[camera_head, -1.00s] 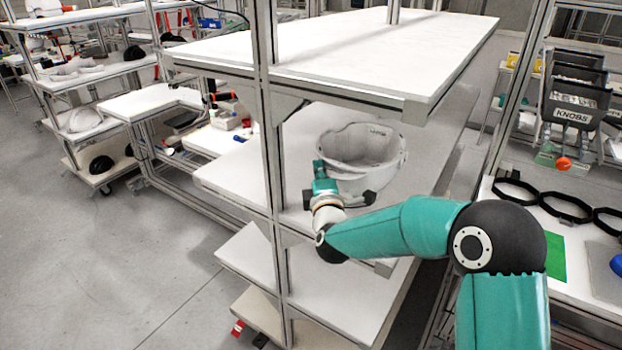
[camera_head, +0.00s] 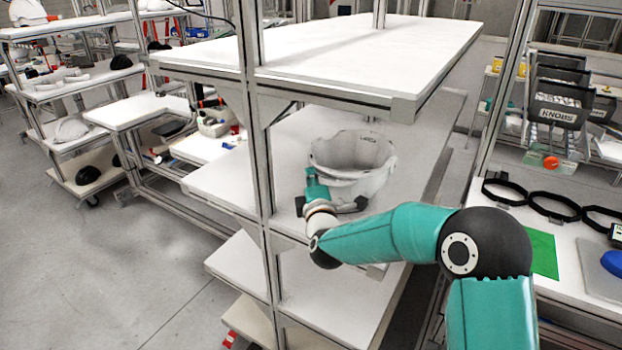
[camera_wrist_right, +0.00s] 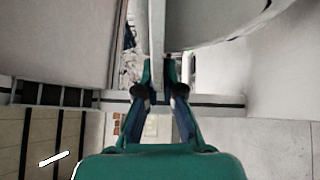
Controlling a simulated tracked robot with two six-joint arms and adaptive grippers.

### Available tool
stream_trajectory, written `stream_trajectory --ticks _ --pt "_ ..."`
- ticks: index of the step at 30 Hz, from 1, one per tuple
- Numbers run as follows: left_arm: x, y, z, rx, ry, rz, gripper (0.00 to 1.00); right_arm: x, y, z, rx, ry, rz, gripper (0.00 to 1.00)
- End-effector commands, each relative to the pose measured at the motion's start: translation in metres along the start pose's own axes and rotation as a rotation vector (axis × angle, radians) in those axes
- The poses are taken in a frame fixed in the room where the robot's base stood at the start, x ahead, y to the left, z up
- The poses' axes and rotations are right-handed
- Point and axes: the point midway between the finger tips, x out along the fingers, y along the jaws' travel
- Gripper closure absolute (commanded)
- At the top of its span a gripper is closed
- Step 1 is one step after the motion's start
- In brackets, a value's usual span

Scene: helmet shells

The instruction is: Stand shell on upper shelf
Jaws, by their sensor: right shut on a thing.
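A white helmet shell (camera_head: 352,160) is at the middle shelf level of the rack, its open side facing up. My right gripper (camera_head: 332,196) is at the shell's near side, shut on its rim. In the right wrist view the shut fingers (camera_wrist_right: 158,88) pinch a thin pale edge, and the shell's curved wall (camera_wrist_right: 215,22) fills the upper right. Whether the shell touches the shelf under it is hard to tell. The bare white upper shelf (camera_head: 370,48) is above the shell. My left gripper is not in view.
A rack post (camera_head: 258,130) stands just left of my right gripper.

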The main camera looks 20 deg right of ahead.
Motion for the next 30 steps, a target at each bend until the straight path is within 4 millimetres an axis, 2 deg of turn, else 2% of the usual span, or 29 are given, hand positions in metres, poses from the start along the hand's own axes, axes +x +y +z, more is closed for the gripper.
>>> stream_trajectory --ticks 13,14,18,30 --pt "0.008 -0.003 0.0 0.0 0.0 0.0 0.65 0.0 -0.008 0.0 -0.002 -0.001 0.005 1.0" --pt "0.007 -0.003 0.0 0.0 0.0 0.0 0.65 0.0 -0.007 0.0 -0.002 0.0 0.005 0.89" --pt "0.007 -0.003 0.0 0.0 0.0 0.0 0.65 0.0 -0.007 0.0 -0.001 0.0 0.003 0.66" --pt "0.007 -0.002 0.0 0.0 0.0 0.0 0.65 -0.004 -0.01 -0.001 0.001 0.001 -0.003 0.65"
